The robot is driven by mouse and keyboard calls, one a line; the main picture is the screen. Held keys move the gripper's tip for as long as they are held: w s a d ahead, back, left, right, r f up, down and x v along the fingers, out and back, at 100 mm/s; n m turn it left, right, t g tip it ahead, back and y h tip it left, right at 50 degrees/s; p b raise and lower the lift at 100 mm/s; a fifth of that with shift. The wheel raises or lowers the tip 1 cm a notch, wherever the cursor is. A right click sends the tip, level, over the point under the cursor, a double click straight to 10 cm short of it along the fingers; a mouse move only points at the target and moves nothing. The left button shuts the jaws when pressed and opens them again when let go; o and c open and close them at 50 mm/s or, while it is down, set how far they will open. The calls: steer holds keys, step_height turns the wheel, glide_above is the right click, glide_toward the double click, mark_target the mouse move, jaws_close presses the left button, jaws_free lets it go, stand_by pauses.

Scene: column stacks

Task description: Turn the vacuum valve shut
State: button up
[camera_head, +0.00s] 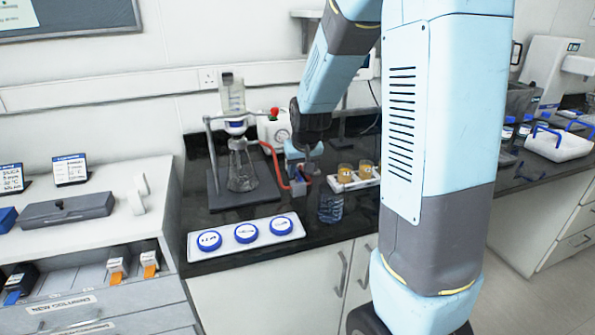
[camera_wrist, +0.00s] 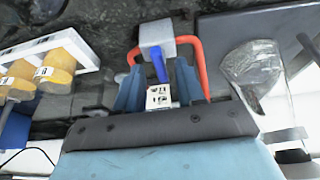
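The vacuum valve is a grey block (camera_wrist: 157,38) with a blue lever (camera_wrist: 160,68) and red tubing (camera_wrist: 197,56) in the wrist view. The lever points from the block back towards my gripper. My gripper (camera_wrist: 157,88) is open, one finger on each side of the lever, with visible gaps. Whether a finger touches it I cannot tell. A white piece with dark markings (camera_wrist: 160,97) shows between the fingers. In the head view my gripper (camera_head: 303,168) is low over the bench beside the red tubing (camera_head: 271,158), and hides much of the valve.
A stand with a glass flask (camera_head: 242,170) is left of the valve. A white rack with yellow-filled jars (camera_head: 352,180) is to the right. A blue-tinted beaker (camera_head: 331,207) and a white tray with blue-rimmed discs (camera_head: 246,233) stand in front. A white tank with a gauge (camera_head: 270,130) is behind.

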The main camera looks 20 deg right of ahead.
steer(key=v, duration=1.3)
steer(key=shift+s, duration=0.1)
